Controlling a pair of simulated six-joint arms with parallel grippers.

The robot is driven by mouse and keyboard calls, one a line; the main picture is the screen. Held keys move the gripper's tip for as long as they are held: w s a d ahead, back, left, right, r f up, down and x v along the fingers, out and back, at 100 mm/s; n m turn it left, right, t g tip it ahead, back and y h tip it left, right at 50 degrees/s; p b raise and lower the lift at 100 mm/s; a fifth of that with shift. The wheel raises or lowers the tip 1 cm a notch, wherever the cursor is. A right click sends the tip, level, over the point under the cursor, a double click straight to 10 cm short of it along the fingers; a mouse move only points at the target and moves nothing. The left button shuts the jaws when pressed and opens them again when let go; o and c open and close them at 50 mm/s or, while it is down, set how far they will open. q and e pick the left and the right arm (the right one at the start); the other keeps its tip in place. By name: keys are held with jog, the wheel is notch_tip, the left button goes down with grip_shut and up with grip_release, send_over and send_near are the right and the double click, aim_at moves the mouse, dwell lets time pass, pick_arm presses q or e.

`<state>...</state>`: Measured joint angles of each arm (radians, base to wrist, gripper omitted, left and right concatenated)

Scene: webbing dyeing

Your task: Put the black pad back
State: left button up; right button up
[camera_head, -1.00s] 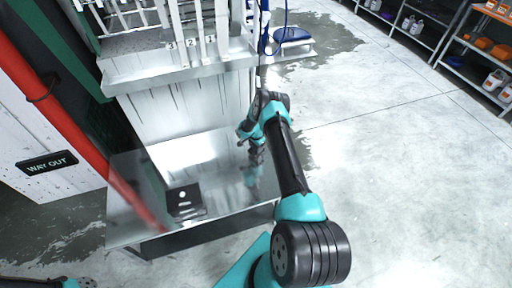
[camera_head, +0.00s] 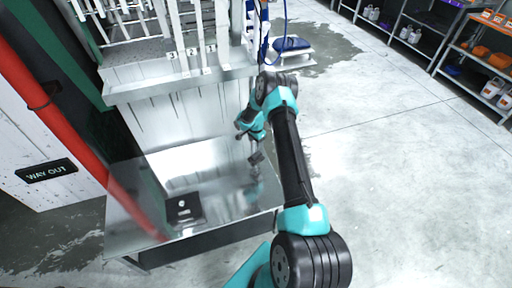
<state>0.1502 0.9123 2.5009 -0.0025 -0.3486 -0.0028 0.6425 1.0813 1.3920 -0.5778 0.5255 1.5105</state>
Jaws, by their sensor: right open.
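The black pad (camera_head: 184,208) lies flat on the shiny metal table (camera_head: 226,196), near its front left, with a small light spot on it. My right gripper (camera_head: 256,160) is over the right part of the table, to the right of the pad and apart from it. It is open, with nothing seen between its fingers. My left gripper is not in view.
A white slatted rack (camera_head: 170,50) with numbered posts stands behind the table. A red pipe (camera_head: 60,120) runs at the left by a wall with a "WAY OUT" sign (camera_head: 46,171). Shelves with bottles (camera_head: 492,88) stand at the far right. The table between pad and gripper is clear.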

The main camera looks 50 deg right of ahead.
jog(key=shift+r, duration=0.35)
jog(key=shift+a, duration=0.15)
jog(key=s+a+n+t+y, duration=0.1)
jog(key=s+a+n+y, duration=0.3)
jog(key=a, duration=1)
jog(key=s+a+n+h, duration=0.1)
jog(key=a+n, duration=0.4)
jog(key=a, duration=0.9)
jog(key=s+a+r+n, duration=0.3)
jog(key=s+a, duration=0.3)
jog(key=s, duration=0.2)
jog(key=s+a+r+n, duration=0.4)
jog(key=s+a+n, duration=0.1)
jog(key=s+a, duration=0.2)
jog(key=shift+s+a+r+y, duration=0.25)
jog(key=shift+s+y, duration=0.15)
jog(key=shift+s, duration=0.1)
